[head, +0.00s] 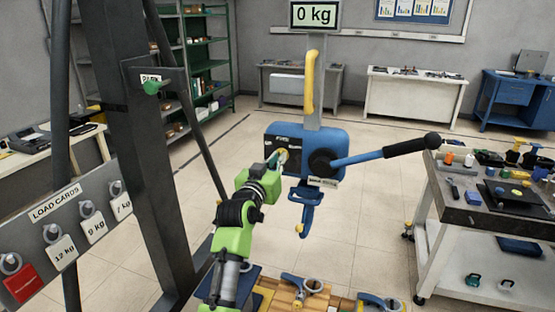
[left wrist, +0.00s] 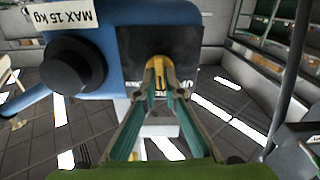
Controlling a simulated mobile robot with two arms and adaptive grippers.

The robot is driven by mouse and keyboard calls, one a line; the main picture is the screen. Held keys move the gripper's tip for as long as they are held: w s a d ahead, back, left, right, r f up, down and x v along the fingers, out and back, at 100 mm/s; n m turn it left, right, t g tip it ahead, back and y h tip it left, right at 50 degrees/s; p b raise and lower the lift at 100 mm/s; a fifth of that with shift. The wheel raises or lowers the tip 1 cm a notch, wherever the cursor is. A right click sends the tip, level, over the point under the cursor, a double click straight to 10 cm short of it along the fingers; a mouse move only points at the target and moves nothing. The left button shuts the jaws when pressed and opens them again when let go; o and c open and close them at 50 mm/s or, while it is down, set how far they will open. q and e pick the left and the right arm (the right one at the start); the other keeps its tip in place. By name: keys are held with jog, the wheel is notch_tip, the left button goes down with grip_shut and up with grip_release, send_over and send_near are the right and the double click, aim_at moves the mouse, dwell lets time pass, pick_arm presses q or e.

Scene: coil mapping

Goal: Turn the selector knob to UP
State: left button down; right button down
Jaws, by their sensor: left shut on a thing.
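The selector knob (head: 283,156) is a small yellow knob on the dark plate (head: 293,142) at the left of the blue hoist body (head: 338,141). My green left gripper (head: 275,160) reaches it from the lower left and is shut on it. In the left wrist view, the fingertips (left wrist: 158,68) pinch the yellow knob (left wrist: 157,84) in front of the dark plate (left wrist: 190,45). The plate's lettering is partly hidden by the fingers and too small to read, so I cannot tell the knob's setting. My right gripper is not in view.
A blue lever (head: 371,156) with a black grip sticks out right of the hoist. A blue hook (head: 307,208) hangs below, and a "0 kg" display (head: 314,15) stands above. A dark post (head: 132,130) and a load-card board (head: 70,230) are left; a cluttered workbench (head: 455,212) is right.

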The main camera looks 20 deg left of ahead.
pick_arm(q)
jog(key=shift+a+n+p, duration=0.1)
jog(key=shift+n+p, duration=1.55)
jog(key=shift+n, duration=1.85)
jog(key=c, duration=2.1)
grip_release()
jog(key=shift+c, duration=0.2)
notch_tip(320, 180, up, 10)
jog(key=shift+f, duration=0.1)
